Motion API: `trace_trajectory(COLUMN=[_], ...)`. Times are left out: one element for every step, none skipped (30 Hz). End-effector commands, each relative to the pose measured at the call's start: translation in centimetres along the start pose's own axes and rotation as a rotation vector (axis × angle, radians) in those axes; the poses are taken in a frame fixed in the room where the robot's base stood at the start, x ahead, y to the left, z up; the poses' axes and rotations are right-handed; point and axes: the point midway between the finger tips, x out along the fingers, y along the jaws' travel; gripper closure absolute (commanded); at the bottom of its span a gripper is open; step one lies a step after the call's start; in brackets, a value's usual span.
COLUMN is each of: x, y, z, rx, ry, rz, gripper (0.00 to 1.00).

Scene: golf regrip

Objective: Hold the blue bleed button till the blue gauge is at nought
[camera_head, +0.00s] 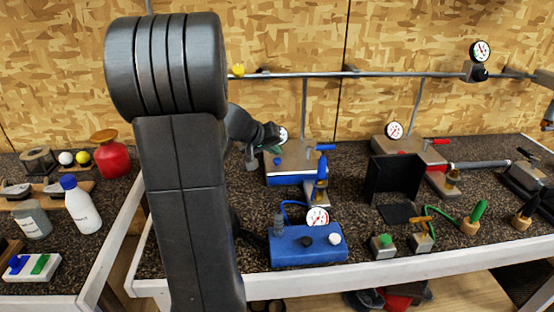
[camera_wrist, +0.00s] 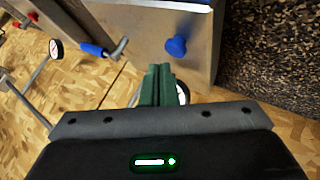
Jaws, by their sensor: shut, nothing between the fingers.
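The blue bleed button (camera_wrist: 175,47) is a round blue knob on the side of a metal block in the wrist view. It also shows small in the head view (camera_head: 277,161), on the metal block with the blue base (camera_head: 297,179). My gripper (camera_wrist: 158,72) is shut and empty, its green fingertips just short of the button with a gap showing. In the head view my gripper (camera_head: 273,150) is beside the block's upper left. The block's white gauge (camera_head: 282,134) is partly covered by my gripper; its needle cannot be read. In the wrist view my fingers hide most of a gauge (camera_wrist: 183,92).
A blue lever (camera_head: 325,147) stands at the block's right. A second station with a red lever (camera_head: 439,141) and a black open box (camera_head: 394,178) stand to the right.

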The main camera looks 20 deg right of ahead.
Motion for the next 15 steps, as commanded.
trace_trajectory(x=[0.0, 0.0, -0.1, -0.1, -0.3, -0.5, -0.6, -0.8, -1.1, -1.3, -1.6, -1.8, -2.0, -2.2, -2.5], y=[0.0, 0.0, 0.1, 0.1, 0.2, 0.3, 0.5, 0.6, 0.8, 1.0, 1.1, 1.3, 1.5, 1.6, 1.8], z=[0.0, 0.0, -0.1, -0.1, -0.2, -0.3, -0.5, -0.6, -0.8, -1.0, -1.2, -1.4, -1.5, -1.7, -1.9], rx=[0.000, 0.000, 0.000, 0.000, 0.000, 0.000, 0.000, 0.001, 0.001, 0.002, 0.002, 0.001, 0.001, 0.000, 0.001], ry=[0.000, 0.000, 0.000, 0.000, 0.001, 0.001, 0.001, 0.001, 0.001, 0.001, 0.001, 0.001, 0.001, 0.001, 0.001], rz=[0.000, 0.000, 0.000, 0.000, 0.000, 0.000, 0.001, 0.001, 0.000, 0.000, 0.000, 0.000, -0.001, -0.001, 0.000], gripper=[1.00, 1.00, 1.00, 1.00, 1.00, 1.00, 1.00, 1.00, 1.00, 1.00, 1.00, 1.00, 1.00, 1.00, 1.00])
